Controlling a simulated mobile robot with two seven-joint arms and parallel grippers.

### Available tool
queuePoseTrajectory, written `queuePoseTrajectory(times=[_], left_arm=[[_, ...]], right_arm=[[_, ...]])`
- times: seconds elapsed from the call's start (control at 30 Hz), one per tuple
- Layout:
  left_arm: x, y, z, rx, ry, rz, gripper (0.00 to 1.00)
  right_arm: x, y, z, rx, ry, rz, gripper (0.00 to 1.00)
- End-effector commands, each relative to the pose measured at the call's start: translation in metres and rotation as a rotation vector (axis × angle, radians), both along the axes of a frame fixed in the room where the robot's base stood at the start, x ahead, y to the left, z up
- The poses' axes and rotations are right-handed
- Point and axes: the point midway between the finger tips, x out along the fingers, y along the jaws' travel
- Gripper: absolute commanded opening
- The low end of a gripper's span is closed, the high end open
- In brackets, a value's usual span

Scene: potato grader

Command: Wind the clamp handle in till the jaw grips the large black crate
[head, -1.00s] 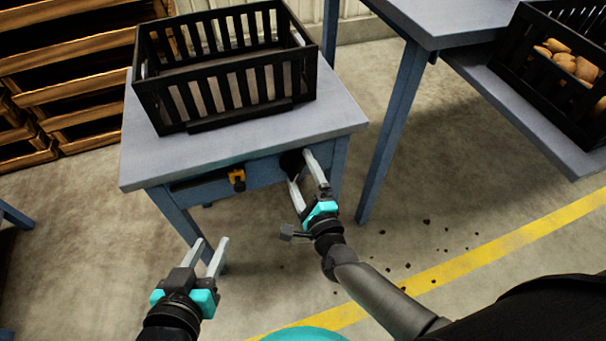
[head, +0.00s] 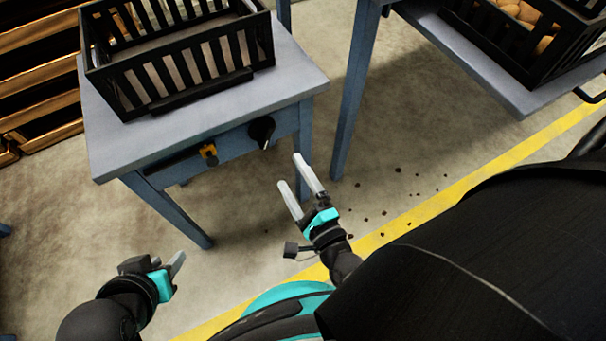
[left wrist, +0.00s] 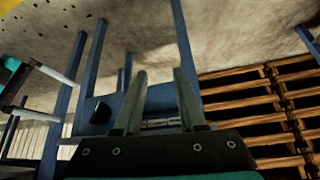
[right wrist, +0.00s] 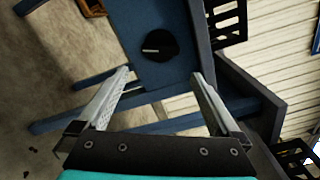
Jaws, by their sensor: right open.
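The large black crate (head: 180,45) stands on the grey-topped blue table (head: 290,82). A low black bar (head: 203,92), perhaps the clamp jaw, lies along the crate's front; I cannot tell whether it touches. A round black knob (head: 261,132), apparently the clamp handle, sits on the table's front rail. In the right wrist view the knob (right wrist: 160,46) shows a pale mark, beyond my fingertips. My right gripper (head: 291,170) is open and empty, below and right of the knob, apart from it. My left gripper (head: 179,259) is low at left; its fingers (left wrist: 160,72) are apart and empty.
A yellow-orange fitting (head: 208,153) is on the rail left of the knob. A second table (head: 480,65) at right bears a black crate (head: 490,42) of potatoes. Dark crumbs dot the floor near the yellow line.

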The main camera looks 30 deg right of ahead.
Motion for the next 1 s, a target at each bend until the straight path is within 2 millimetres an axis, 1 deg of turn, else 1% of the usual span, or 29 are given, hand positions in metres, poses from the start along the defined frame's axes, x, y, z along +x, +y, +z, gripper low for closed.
queuePoseTrajectory(times=[0.03, 0.2, 0.33, 0.5, 1.0], left_arm=[[-0.003, 0.003, 0.003, 0.01, 0.021, 0.006, 0.4], [-0.013, 0.012, 0.005, 0.036, 0.091, 0.022, 0.4], [-0.017, 0.016, 0.005, 0.046, 0.12, 0.029, 0.4], [-0.019, 0.017, 0.005, 0.049, 0.13, 0.031, 0.4], [-0.019, 0.017, 0.005, 0.048, 0.129, 0.031, 0.4]], right_arm=[[-0.008, 0.0, 0.0, -0.001, 0.004, 0.001, 1.0], [-0.029, -0.001, 0.0, -0.001, 0.004, 0.002, 1.0], [-0.038, -0.001, 0.0, 0.001, 0.002, 0.001, 1.0], [-0.042, -0.001, 0.0, 0.001, 0.001, 0.0, 1.0], [-0.04, 0.0, 0.0, -0.003, 0.003, 0.005, 1.0]])
